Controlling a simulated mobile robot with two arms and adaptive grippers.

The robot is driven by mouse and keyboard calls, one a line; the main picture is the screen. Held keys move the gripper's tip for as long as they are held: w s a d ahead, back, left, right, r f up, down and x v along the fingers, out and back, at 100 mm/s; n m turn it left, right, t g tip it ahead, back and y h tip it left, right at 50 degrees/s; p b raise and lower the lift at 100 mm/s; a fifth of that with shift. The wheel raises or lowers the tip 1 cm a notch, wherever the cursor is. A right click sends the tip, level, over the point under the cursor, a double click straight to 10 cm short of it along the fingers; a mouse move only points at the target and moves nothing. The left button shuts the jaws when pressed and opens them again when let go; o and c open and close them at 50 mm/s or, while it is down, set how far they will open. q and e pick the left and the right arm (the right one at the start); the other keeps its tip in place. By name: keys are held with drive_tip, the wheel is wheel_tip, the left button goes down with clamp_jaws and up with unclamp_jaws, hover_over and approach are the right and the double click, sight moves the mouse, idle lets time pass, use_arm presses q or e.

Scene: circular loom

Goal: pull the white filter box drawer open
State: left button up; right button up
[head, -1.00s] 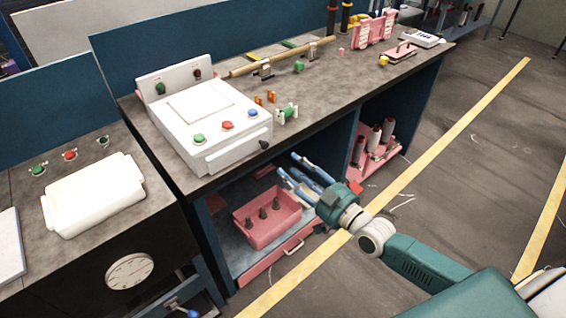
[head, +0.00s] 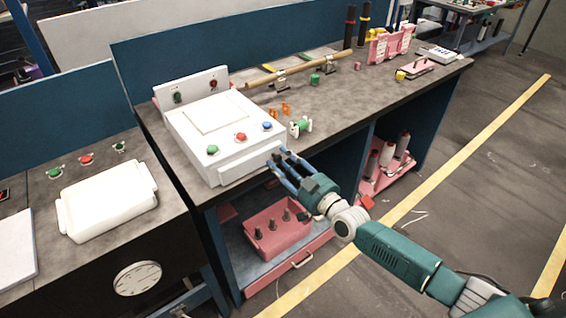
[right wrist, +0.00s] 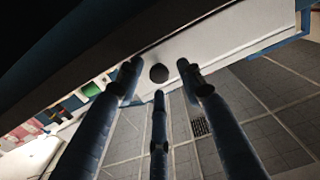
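The white filter box (head: 214,128) stands on the grey workbench, with green, red and blue buttons on its top. Its drawer front (head: 236,172) faces me, and I see no clear gap around it. My right gripper (head: 281,158) is at the right end of that front, hiding the knob in the head view. In the right wrist view, the dark round knob (right wrist: 158,74) lies between the spread fingertips (right wrist: 158,82) of my right gripper. The fingers are open, and no contact with the knob is clear. My left gripper is not in view.
A pink bin (head: 277,229) with dark pegs sits on the shelf below the box. A green spool (head: 299,127) and orange clips (head: 285,108) are on the bench beside it. A white tray (head: 108,202) lies on the left bench. The floor at right is open.

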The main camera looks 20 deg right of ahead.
drive_tip(key=shift+c, duration=0.5)
clamp_jaws()
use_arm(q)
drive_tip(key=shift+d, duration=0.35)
use_arm(e)
drive_tip(key=shift+r, duration=0.1)
use_arm(q)
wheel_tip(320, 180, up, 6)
drive_tip(key=p, duration=0.6)
use_arm(e)
drive_tip(key=v, duration=1.5)
drive_tip(key=shift+r, duration=0.2)
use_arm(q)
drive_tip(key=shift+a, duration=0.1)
use_arm(e)
drive_tip(key=shift+s+d, duration=0.1)
drive_tip(key=shift+d, duration=0.05)
